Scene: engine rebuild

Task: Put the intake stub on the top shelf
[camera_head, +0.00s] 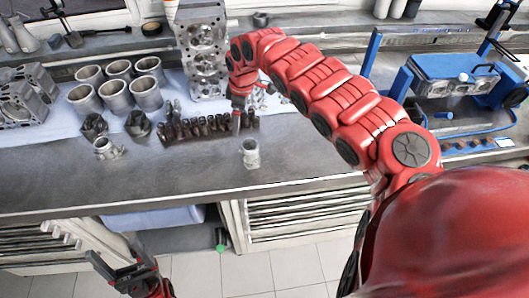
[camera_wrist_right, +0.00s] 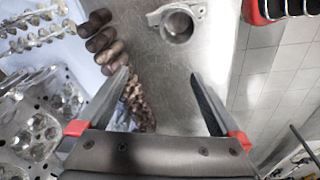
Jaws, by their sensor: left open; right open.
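Two small grey metal fittings stand on the bench: a flanged one (camera_head: 107,147) at the left and a short upright tube (camera_head: 251,153) near the front edge. I cannot tell for sure which is the intake stub. A flanged ring fitting (camera_wrist_right: 177,24) shows at the top of the right wrist view, beyond the fingertips. My left gripper (camera_head: 117,258) is open and empty, low in front of the bench.
A raised ledge (camera_head: 300,32) runs along the back, with a small cup-like part (camera_head: 261,19) on it. A cylinder head (camera_head: 203,50), several cylinder liners (camera_head: 118,95) and a row of dark bolts (camera_head: 205,128) crowd the bench. A blue fixture (camera_head: 450,75) stands right.

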